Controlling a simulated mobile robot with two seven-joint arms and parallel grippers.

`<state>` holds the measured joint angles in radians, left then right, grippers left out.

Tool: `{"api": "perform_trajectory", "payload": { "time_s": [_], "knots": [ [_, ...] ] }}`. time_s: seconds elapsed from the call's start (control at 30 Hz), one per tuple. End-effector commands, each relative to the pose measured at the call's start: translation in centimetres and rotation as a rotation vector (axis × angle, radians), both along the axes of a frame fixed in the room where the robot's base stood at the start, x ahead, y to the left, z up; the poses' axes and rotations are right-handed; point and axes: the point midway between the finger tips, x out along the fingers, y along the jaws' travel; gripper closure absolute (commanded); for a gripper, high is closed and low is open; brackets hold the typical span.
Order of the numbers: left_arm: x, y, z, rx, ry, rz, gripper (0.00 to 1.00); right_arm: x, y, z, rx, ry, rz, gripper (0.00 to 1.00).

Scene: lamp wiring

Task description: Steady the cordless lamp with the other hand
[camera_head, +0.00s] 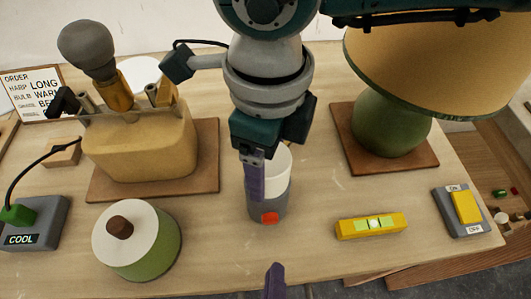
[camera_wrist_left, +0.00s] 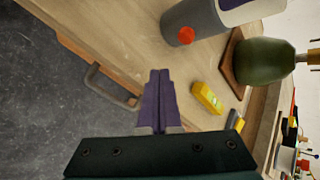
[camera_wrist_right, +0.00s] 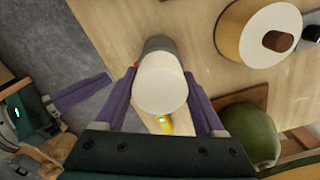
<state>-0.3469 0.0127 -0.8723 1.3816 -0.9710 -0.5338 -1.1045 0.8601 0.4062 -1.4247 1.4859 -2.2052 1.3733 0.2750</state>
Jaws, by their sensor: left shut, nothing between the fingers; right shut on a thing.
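A grey cylinder with a white upper part and a red button (camera_head: 280,203) stands upright near the table's front middle. It looks like the cordless lamp, though no label shows. My right gripper (camera_head: 257,188) reaches down over it and is shut on it. In the right wrist view a purple finger lies on each side of its white top (camera_wrist_right: 160,85). My left gripper (camera_head: 275,272) is shut and empty at the front edge, below and apart from the cylinder. In the left wrist view its fingers (camera_wrist_left: 159,80) are together, and the cylinder (camera_wrist_left: 190,22) is beyond them.
A tan lamp base (camera_head: 140,150) with a grey bulb stands at left. A green lamp (camera_head: 390,130) with a tan shade stands at right. A green pot with a white top (camera_head: 150,235), a yellow level (camera_head: 372,225) and a switch box (camera_head: 460,213) lie near the front.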

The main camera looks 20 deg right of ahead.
Motion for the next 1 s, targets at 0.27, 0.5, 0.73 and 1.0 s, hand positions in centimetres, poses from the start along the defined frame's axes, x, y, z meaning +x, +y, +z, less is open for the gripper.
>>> {"api": "perform_trajectory", "payload": {
  "time_s": [0.27,0.5,0.73,1.0],
  "knots": [
    [-1.0,0.3,0.0,-0.001,0.0,-0.001,1.0,0.0,-0.1,0.0,-0.001,0.0,-0.001,0.96],
    [-1.0,0.3,0.0,-0.001,0.0,-0.001,1.0,0.0,-0.1,0.0,-0.001,0.0,-0.001,0.16],
    [-1.0,0.3,0.0,-0.001,0.0,-0.001,1.0,0.0,0.0,0.0,-0.001,-0.001,-0.001,0.0],
    [-1.0,0.3,0.0,-0.002,0.0,0.0,1.0,0.1,0.0,1.0,0.001,-0.002,-0.001,0.0]
  ]
}}
